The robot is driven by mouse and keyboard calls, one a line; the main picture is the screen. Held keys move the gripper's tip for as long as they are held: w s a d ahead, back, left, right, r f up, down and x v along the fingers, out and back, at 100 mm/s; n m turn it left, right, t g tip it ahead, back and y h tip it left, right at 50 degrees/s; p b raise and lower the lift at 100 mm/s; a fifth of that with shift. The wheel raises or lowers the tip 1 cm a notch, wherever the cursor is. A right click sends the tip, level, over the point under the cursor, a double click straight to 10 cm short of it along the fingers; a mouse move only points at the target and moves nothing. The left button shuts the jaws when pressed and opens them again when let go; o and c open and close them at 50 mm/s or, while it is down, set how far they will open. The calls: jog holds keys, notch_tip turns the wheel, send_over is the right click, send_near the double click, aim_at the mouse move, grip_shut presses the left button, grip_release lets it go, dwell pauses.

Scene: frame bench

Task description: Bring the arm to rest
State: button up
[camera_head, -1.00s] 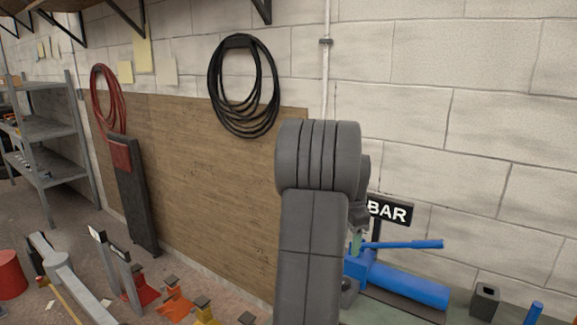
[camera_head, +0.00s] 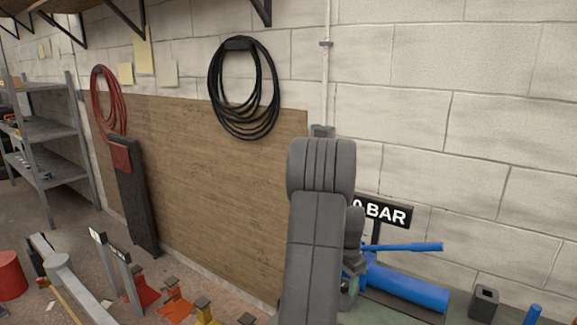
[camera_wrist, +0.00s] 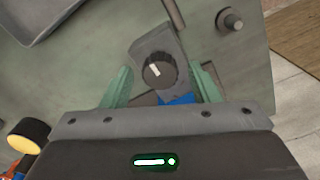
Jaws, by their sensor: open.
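My arm (camera_head: 316,225) stands upright in the head view, in front of the board and the bench. My gripper (camera_wrist: 163,82) shows in the wrist view with its two green fingers apart. A grey block with a dark round knob (camera_wrist: 158,70) and a bit of blue show between and beyond the fingers. I cannot tell whether the fingers touch it. In the head view the gripper is mostly hidden behind the arm, beside the blue tool.
A blue tool (camera_head: 405,287) with a long handle lies on the bench under a black sign (camera_head: 382,211). A small grey square socket (camera_head: 484,303) stands to its right. A grey shelf (camera_head: 50,150) and orange and red stands (camera_head: 175,300) are at the left.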

jog(key=n+p, duration=0.1)
jog(key=n, duration=0.6)
jog(key=shift+p, duration=0.3)
jog(key=n+p, duration=0.2)
jog(key=n, duration=0.4)
jog(key=shift+r, duration=0.5)
jog(key=shift+a, duration=0.1)
